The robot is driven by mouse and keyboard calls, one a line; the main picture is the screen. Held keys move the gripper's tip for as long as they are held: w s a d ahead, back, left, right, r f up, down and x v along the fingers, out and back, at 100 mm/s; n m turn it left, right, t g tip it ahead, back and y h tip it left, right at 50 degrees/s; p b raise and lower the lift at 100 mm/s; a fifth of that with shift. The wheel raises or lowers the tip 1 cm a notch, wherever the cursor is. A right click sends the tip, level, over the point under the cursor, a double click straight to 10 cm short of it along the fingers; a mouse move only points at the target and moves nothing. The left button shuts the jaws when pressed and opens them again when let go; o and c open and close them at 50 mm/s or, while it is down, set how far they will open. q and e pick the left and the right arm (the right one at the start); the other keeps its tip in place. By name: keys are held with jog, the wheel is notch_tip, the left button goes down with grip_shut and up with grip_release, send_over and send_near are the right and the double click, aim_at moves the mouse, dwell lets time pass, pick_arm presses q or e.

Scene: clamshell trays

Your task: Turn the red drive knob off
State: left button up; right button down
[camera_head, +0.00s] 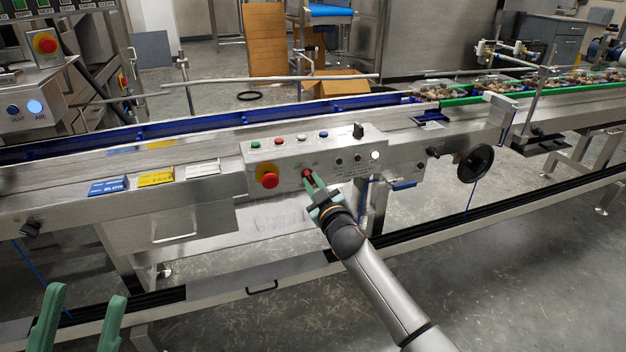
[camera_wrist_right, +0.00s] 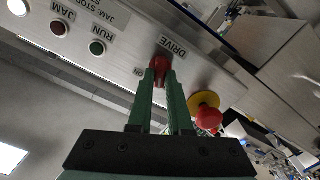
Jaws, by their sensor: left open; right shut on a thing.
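The red drive knob (camera_wrist_right: 160,64) sits on the front face of the grey control panel (camera_head: 340,171), under the word DRIVE in the right wrist view. My right gripper (camera_wrist_right: 160,78) is shut on the knob, with its green fingertips on either side of it. In the head view the right gripper (camera_head: 311,184) reaches up to the panel and the knob (camera_head: 307,173) shows just at its tips. An ON mark is beside the knob in the wrist view; the knob's exact setting is hard to tell. My left gripper (camera_head: 80,315) is open and empty at the lower left.
A red emergency button on a yellow collar (camera_head: 268,176) is left of the knob. Several small buttons and a black switch (camera_head: 358,131) are on the panel's top. A black handwheel (camera_head: 475,162) is to the right. Blue, yellow and white blocks (camera_head: 156,177) lie left.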

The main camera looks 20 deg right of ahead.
pick_arm(q)
jog(key=shift+r, duration=0.25)
pick_arm(e)
jog(key=shift+n, duration=0.9)
jog(key=c, duration=0.8)
grip_release()
jog(key=shift+c, duration=0.2)
jog(key=shift+s+p, duration=0.5)
jog(key=shift+s, duration=0.05)
pick_arm(q)
jog(key=w+a+f+n+y+p, duration=0.1)
jog(key=w+f+n+y+p, duration=0.2)
jog(key=w+f+n+y, duration=0.2)
jog(key=shift+w+f+g+y, duration=0.25)
jog(key=shift+f+g+y, duration=0.25)
jog(key=shift+y, duration=0.4)
pick_arm(e)
jog(key=s, duration=1.1)
jog(key=shift+s+d, duration=0.2)
jog(key=shift+s, duration=0.05)
